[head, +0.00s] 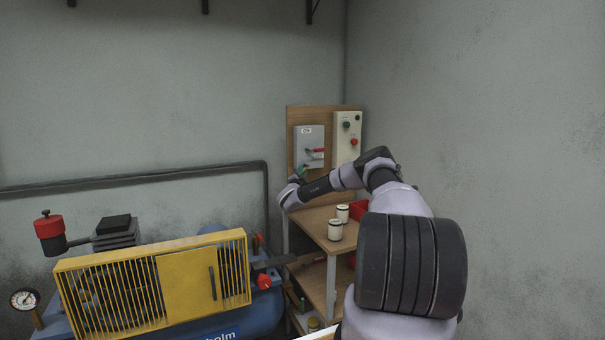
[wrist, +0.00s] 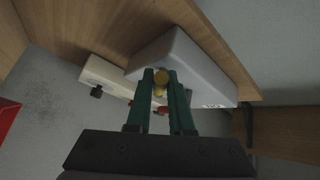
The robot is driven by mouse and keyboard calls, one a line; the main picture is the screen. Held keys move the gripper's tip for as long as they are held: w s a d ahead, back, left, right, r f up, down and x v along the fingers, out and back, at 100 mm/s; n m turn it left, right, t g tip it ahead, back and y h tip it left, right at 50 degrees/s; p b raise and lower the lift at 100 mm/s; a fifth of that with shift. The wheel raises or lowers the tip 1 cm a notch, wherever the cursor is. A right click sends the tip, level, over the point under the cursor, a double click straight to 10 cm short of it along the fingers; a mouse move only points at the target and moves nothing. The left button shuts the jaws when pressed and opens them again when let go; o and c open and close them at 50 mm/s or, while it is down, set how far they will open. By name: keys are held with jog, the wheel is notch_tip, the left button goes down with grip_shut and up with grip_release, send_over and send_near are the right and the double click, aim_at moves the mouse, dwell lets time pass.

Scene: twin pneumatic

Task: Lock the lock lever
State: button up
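A grey switch box (head: 309,139) with an ON label and a red handle (head: 317,153) is on the wooden panel at the back. My gripper (head: 303,171) is just below the box. The wrist view shows its green fingers (wrist: 161,82) right against the box (wrist: 190,66), with a narrow gap between them.
A pale control box (head: 347,139) with green and red buttons is right of the switch box. Two white canisters (head: 336,229) and a red bin (head: 358,210) stand on the bench below. A compressor with a yellow guard (head: 185,275) is at left.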

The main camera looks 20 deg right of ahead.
grip_shut()
jog(key=shift+a+r+m+g, duration=0.15)
jog(key=shift+m+g, duration=0.25)
jog(key=shift+m, duration=0.2)
jog(key=o, duration=0.7)
grip_release()
jog(key=v, duration=1)
jog(key=shift+s+a, duration=0.15)
jog(key=shift+s, duration=0.2)
